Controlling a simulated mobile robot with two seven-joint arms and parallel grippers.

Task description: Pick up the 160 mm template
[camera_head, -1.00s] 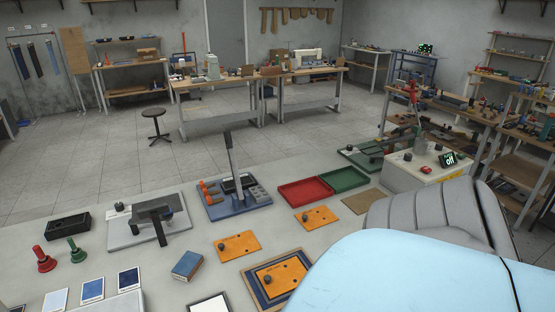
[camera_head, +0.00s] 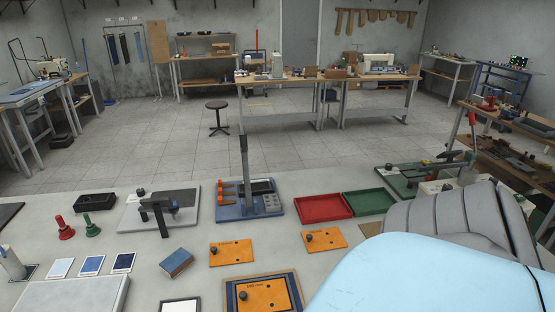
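Three orange template plates with dark knobs lie on the grey table. One template (camera_head: 231,253) is left of centre. A second template (camera_head: 324,240) lies to its right, in front of the red tray. A third template (camera_head: 268,294) lies on a dark blue board with a tan edge (camera_head: 234,289) at the front. It has small print that I cannot read, so I cannot tell which plate is the 160 mm one. Neither of my grippers is in view.
A red tray (camera_head: 323,208) and green tray (camera_head: 369,202) stand behind the templates. A lever press (camera_head: 243,208) with a tall upright handle and a blue box (camera_head: 176,262) stand nearby. A large light blue and grey shape covers the lower right.

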